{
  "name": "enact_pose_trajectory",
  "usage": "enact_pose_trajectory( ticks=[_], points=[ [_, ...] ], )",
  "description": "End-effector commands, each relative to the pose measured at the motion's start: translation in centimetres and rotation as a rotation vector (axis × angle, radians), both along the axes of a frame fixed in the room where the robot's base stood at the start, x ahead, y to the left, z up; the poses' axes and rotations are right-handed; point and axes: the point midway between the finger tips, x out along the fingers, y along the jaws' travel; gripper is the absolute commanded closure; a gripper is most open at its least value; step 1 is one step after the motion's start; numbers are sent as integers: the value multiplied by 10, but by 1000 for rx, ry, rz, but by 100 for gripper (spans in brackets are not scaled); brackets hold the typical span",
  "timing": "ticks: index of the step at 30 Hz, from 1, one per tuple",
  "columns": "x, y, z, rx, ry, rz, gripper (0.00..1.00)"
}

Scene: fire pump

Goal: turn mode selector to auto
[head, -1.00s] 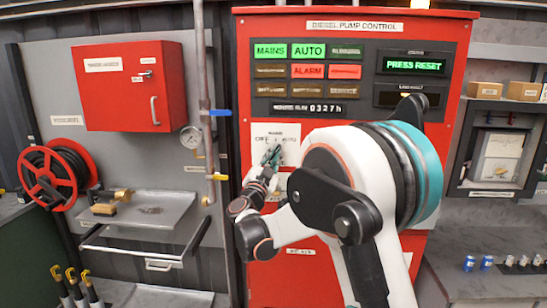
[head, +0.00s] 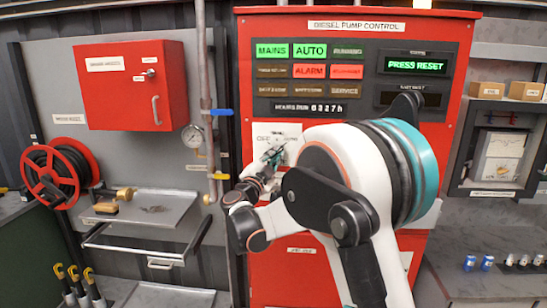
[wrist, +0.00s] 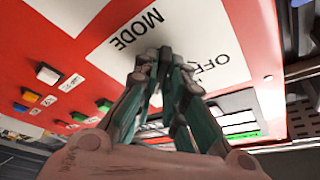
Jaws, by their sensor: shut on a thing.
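The white mode selector plate (head: 262,133) is on the front of the red pump control cabinet (head: 330,25), below the lamp panel. My gripper (head: 274,154) is at this plate and covers its middle. In the wrist view my gripper (wrist: 165,62) has its fingertips close together over the plate (wrist: 125,45), between the printed words MODE and OFF. It is shut on the selector knob, which the fingers mostly hide. I cannot tell which way the knob points. The green AUTO lamp (head: 310,50) is lit.
The MAINS lamp (head: 272,50) glows green and the ALARM lamp (head: 310,71) red. A display (head: 415,65) reads PRESS RESET. Several coloured buttons (wrist: 47,74) show in the wrist view. A pipe with a gauge (head: 193,136) and blue lever (head: 221,112) stands left of the cabinet.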

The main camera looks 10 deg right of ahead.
Motion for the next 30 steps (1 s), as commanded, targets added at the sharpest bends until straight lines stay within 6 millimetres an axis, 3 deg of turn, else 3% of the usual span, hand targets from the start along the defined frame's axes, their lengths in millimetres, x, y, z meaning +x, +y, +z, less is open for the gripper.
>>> enact_pose_trajectory(
  ticks=[1, 3, 5, 17, 30],
  points=[
    [0, 0, -1, 1, 0, 0, 100],
    [0, 0, -1, 1, 1, -1, 78],
    [0, 0, -1, 1, 1, -1, 69],
    [-4, 3, -1, 0, 0, 0, 69],
    [-65, 48, -21, 0, 1, 2, 69]
  ],
)
